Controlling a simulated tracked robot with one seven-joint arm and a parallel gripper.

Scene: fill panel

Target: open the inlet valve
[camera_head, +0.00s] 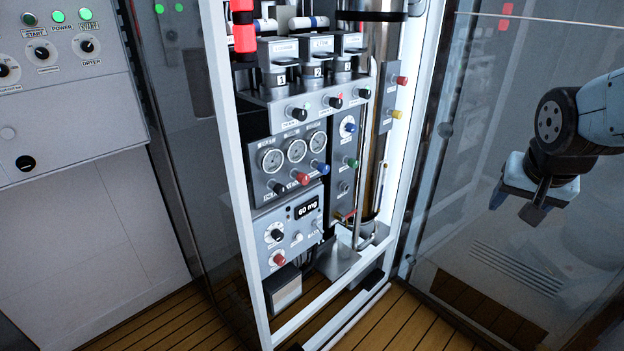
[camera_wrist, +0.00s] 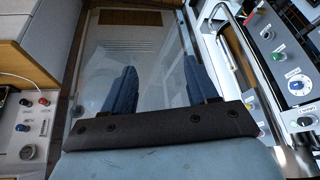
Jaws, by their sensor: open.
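The fill panel (camera_head: 333,160) stands in a white frame in the middle of the head view. It carries several coloured knobs, and I cannot read which label marks the inlet valve. A blue knob (camera_head: 350,127) and a green knob (camera_head: 351,162) sit on its narrow right column. A red knob (camera_head: 401,81) and a yellow knob (camera_head: 396,114) stick out on the right side plate. My gripper (camera_head: 535,212) is well to the right of the panel, apart from it. In the wrist view my gripper (camera_wrist: 160,85) is open, with nothing between its two fingers.
A clear door panel (camera_head: 490,240) stands behind my gripper at the right. A white upright post (camera_head: 412,150) edges the cabinet. A display box (camera_head: 292,230) and three gauges (camera_head: 296,151) sit on the panel's left. A grey control cabinet (camera_head: 70,90) stands far left.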

